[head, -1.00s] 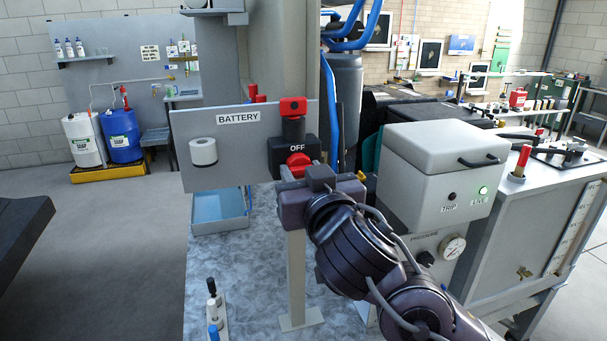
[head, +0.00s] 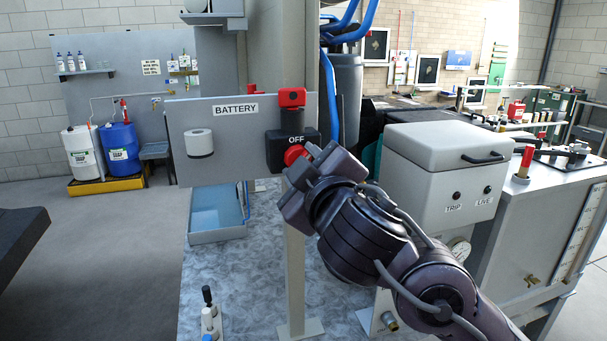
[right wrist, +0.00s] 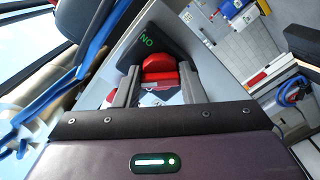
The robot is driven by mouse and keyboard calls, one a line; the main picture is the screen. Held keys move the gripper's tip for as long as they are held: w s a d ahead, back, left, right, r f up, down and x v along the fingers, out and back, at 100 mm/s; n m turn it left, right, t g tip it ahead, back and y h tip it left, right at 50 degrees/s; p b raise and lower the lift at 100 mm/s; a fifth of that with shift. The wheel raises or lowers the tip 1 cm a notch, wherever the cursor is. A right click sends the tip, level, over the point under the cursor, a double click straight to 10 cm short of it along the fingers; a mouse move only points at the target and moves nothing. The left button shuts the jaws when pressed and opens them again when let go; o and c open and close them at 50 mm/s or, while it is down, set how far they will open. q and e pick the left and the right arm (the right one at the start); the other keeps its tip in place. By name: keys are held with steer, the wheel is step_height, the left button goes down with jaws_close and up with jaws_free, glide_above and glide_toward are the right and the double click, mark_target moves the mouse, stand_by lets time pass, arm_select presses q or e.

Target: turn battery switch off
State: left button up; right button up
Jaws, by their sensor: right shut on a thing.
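The battery switch is a black block (head: 292,138) marked OFF on a grey panel with a BATTERY label (head: 235,110). Its red knob (head: 294,154) is partly hidden behind my right gripper (head: 298,165) in the head view. In the right wrist view, the red knob (right wrist: 160,68) sits between the two fingers of my right gripper (right wrist: 160,80), which is shut on it and tilted. A green ON marking (right wrist: 147,41) shows on the black block there. My left gripper is not in view.
A light grey box (head: 440,165) with dark TRIP and LIVE lamps stands right of the panel, close to my right arm. Blue hoses (head: 331,100) hang behind the switch. A white roll-like cylinder (head: 199,144) is on the panel's left. A blue tray (head: 216,236) lies below.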

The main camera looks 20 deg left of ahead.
steer(key=shift+n+b, duration=1.45)
steer(key=shift+n, duration=2.75)
steer(key=o, duration=1)
steer(key=shift+r, duration=0.1)
steer(key=v, duration=0.7)
steer(key=shift+s+d, duration=0.25)
steer(key=shift+s, duration=0.05)
